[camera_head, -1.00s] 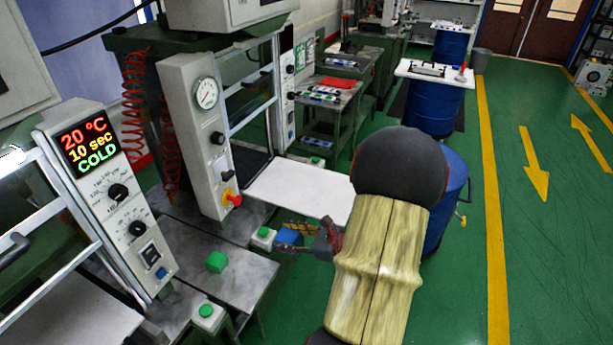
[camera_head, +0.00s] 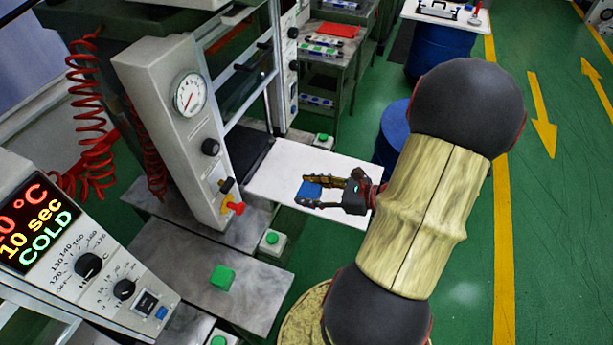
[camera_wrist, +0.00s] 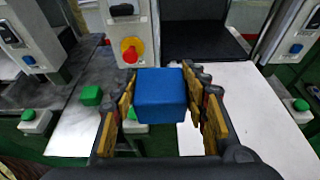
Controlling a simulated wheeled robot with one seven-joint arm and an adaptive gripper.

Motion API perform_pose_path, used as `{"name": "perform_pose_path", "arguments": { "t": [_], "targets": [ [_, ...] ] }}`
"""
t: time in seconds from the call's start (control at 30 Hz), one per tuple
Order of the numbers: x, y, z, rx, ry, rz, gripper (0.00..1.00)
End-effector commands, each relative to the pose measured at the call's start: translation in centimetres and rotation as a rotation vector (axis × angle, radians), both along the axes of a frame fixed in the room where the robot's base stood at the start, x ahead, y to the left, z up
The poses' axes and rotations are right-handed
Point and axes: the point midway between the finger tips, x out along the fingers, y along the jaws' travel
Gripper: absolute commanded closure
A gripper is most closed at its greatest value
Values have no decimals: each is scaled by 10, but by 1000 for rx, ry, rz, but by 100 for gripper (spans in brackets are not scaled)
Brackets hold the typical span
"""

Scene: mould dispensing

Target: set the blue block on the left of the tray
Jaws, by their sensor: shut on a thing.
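The blue block (camera_head: 311,190) is between the fingers of my gripper (camera_head: 318,190), which is shut on it. In the head view the gripper and block appear in front of the white tray surface (camera_head: 270,172); I cannot tell the height between them. In the wrist view the blue block (camera_wrist: 161,96) fills the space between the yellow finger pads. The white surface (camera_wrist: 245,105) shows to the right of and below the block there. Part of the tray is hidden by my gripper and arm.
A green block (camera_head: 222,277) sits on the grey metal table (camera_head: 240,305) at left. A button box (camera_head: 272,241) with a green button stands near the tray. A gauge panel (camera_head: 180,130) with a red-yellow knob rises to the left. A blue barrel (camera_head: 392,135) stands behind the tray.

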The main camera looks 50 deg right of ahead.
Motion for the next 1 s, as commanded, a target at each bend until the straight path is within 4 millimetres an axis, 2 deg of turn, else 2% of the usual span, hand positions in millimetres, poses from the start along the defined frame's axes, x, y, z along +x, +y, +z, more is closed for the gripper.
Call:
{"name": "perform_pose_path", "arguments": {
  "t": [0.3,0.5,0.63,0.87,1.0],
  "targets": [
    [56,-36,-31,-1,-2,2,100],
    [79,-51,-63,2,-1,2,100],
    [88,-58,-75,0,-1,-1,100],
    [94,-62,-83,-1,-1,-1,100],
    [99,-65,-98,0,-1,-1,100]
  ]
}}
